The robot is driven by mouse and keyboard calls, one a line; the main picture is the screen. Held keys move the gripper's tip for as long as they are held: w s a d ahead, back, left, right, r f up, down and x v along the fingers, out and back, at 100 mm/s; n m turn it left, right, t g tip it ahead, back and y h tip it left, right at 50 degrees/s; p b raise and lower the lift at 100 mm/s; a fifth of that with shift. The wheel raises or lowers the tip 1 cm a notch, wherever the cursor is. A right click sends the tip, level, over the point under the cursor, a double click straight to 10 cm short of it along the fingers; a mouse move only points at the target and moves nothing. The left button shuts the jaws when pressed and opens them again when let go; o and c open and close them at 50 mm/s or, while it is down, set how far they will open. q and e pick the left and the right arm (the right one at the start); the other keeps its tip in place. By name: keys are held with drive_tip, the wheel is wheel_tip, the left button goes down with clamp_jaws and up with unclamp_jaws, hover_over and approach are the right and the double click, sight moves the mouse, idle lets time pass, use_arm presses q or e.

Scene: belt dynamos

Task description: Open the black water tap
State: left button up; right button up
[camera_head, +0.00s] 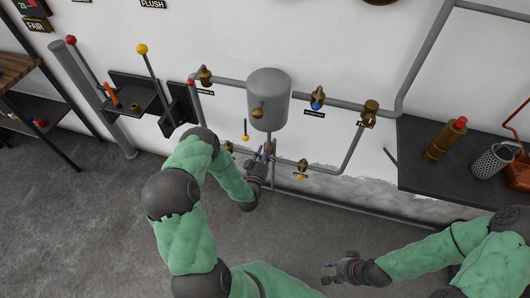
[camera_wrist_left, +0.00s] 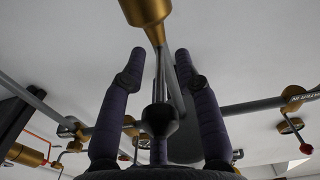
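My left gripper (camera_head: 263,153) is just below the grey tank (camera_head: 268,95) on the wall pipes. In the left wrist view, its fingers (camera_wrist_left: 160,60) are open and apart. Between them hangs a rod with a black bulb-shaped knob (camera_wrist_left: 158,119) under a brass fitting (camera_wrist_left: 147,10). The fingers stand either side of the rod, and I cannot tell whether they touch it. In the head view this black knob is hidden or too small to make out. A brass part (camera_head: 258,114) shows on the tank's front. My right gripper (camera_head: 330,272) is open and empty above the floor.
Brass taps sit on the pipes: one with a blue knob (camera_head: 317,99), one with a yellow knob (camera_head: 302,165), another at upper left (camera_head: 205,76). A dark shelf (camera_head: 420,160) stands right; levers (camera_head: 150,65) stand left.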

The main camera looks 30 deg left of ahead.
use_arm(q)
clamp_jaws()
